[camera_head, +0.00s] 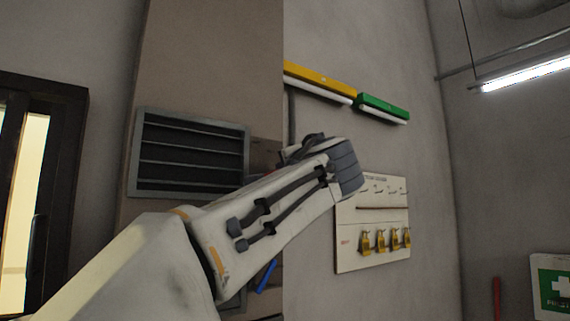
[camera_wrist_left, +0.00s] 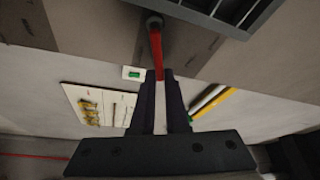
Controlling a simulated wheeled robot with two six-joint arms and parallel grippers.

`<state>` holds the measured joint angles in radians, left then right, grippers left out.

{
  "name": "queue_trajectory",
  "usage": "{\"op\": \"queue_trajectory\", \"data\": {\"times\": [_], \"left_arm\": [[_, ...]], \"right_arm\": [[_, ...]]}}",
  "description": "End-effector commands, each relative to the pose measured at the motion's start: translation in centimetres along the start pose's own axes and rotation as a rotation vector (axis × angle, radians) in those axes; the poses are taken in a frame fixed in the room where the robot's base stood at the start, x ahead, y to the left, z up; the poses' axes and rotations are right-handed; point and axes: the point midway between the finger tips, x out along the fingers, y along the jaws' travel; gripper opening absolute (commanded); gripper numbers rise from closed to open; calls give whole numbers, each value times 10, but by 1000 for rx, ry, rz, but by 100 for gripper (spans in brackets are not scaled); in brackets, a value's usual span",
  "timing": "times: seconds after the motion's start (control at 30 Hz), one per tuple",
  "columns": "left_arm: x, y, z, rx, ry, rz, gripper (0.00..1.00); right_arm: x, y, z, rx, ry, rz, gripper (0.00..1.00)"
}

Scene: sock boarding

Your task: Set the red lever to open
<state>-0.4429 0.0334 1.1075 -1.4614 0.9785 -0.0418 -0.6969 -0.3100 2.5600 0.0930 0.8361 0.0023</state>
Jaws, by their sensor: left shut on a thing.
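The red lever (camera_wrist_left: 156,50) shows in the left wrist view, running from a dark round pivot (camera_wrist_left: 154,21) at the top down between the fingers of my left gripper (camera_wrist_left: 160,90). The gripper is shut on the lever's free end, which the fingers partly hide. In the head view my left arm reaches up to the wall column and hides most of the lever and the fingertips. My right gripper is not in view.
A louvred vent (camera_head: 190,154) is on the column close to the lever. A pale board with yellow padlocks (camera_head: 372,225) hangs to the right. A blue handle (camera_head: 267,275) shows below my arm. Yellow (camera_head: 320,80) and green (camera_head: 382,107) bars run along the wall above.

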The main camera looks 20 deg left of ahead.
Motion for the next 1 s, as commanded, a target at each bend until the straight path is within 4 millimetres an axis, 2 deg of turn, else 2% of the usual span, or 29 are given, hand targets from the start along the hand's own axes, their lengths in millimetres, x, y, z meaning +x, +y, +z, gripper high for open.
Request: {"op": "queue_trajectory", "data": {"times": [0.7, 0.73, 0.77, 0.8, 1.0], "left_arm": [[0, 4, 0, 67, 0, 29, 0], [0, 4, 0, 67, 0, 29, 24], [0, 5, 0, 67, 0, 29, 35], [0, 4, 0, 67, 0, 29, 42], [0, 4, 0, 66, 0, 28, 42]], "right_arm": [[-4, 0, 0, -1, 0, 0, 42], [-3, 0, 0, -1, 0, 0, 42], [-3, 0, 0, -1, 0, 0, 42], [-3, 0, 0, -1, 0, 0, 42], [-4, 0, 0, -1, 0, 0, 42]]}}
